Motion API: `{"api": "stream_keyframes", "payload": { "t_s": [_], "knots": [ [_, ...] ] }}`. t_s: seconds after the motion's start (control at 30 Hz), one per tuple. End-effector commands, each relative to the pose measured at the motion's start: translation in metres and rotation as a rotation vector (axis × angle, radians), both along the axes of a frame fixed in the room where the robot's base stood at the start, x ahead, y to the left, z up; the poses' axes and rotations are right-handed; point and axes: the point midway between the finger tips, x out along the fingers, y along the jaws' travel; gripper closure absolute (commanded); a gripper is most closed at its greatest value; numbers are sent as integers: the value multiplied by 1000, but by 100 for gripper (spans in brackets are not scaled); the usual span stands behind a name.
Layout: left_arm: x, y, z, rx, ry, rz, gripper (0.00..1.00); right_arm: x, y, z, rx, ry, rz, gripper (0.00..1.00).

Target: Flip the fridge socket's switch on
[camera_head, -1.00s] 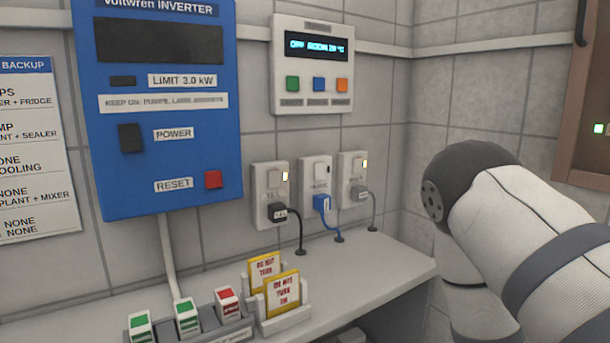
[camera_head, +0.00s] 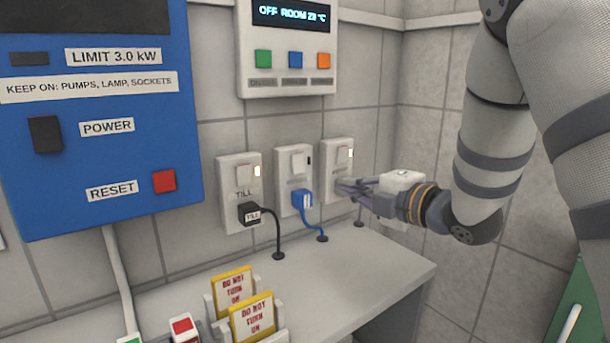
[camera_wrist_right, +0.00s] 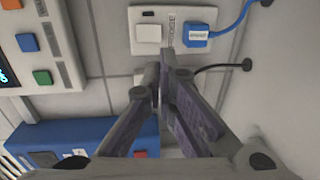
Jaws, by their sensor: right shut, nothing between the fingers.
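Three wall sockets stand side by side. The left socket (camera_head: 229,172), labelled TILL, has a black plug and a lit light. The middle socket (camera_head: 284,164) has a white switch (camera_head: 298,161), a blue plug (camera_head: 301,200) and a dark light. The right socket (camera_head: 332,150) has a lit light. I cannot read the middle or right label. My right gripper (camera_head: 345,187) is shut and empty, in front of the right socket's lower part, hiding its plug. In the right wrist view, its fingertips (camera_wrist_right: 166,60) appear beside the blue-plug socket (camera_wrist_right: 186,12); contact is unclear. My left gripper is out of view.
A blue inverter (camera_head: 90,150) hangs at left, a control panel (camera_head: 290,78) above the sockets. The shelf (camera_head: 370,270) below is partly clear; yellow "do not turn on" cards (camera_head: 252,320) stand at its front. Cables hang under the plugs.

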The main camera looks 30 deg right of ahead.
Motion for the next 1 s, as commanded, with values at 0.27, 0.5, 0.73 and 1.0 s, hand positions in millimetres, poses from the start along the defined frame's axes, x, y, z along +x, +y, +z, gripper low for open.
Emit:
{"api": "stream_keyframes", "payload": {
  "t_s": [0.27, 0.5, 0.73, 1.0],
  "knots": [
    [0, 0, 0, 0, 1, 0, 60, 40, 3, -6, 0, 2, 2, 100],
    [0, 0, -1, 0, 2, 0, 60, 93, 7, -12, 2, 0, 1, 100],
    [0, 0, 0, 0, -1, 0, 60, 129, 10, -16, 2, -1, 0, 100],
    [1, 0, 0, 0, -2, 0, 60, 139, 11, -17, 3, 0, -1, 100]
  ]
}}
